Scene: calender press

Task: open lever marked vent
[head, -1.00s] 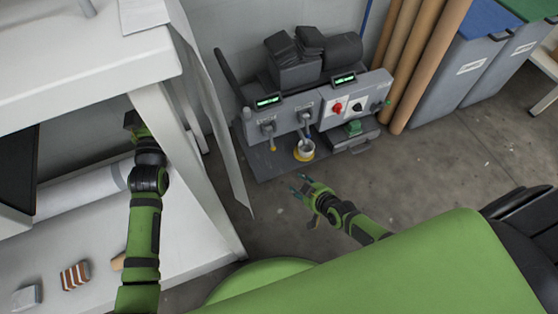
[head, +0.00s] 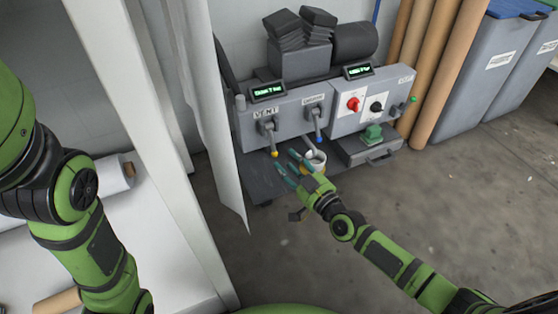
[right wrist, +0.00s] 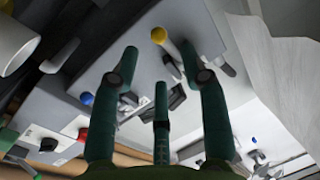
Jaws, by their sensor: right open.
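The lever marked VENT (head: 267,128) is a grey handle with a yellow knob, hanging down on the left of the grey press front. The knob (right wrist: 158,35) and its stem show in the right wrist view, beyond the fingertips. My right gripper (head: 287,166) is open and empty, just below and right of the yellow knob. I see no contact, and the exact gap is hard to tell. In the right wrist view the open fingers (right wrist: 168,62) point towards the lever. My left arm is at the left edge; its gripper is out of view.
A second lever with a blue knob (head: 318,131) hangs right of VENT. A white cup (head: 315,160) stands below it, close to my right gripper. Red (head: 353,104) and black (head: 376,106) dials are further right. A hanging white sheet (head: 205,110) borders the press at left. Floor in front is clear.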

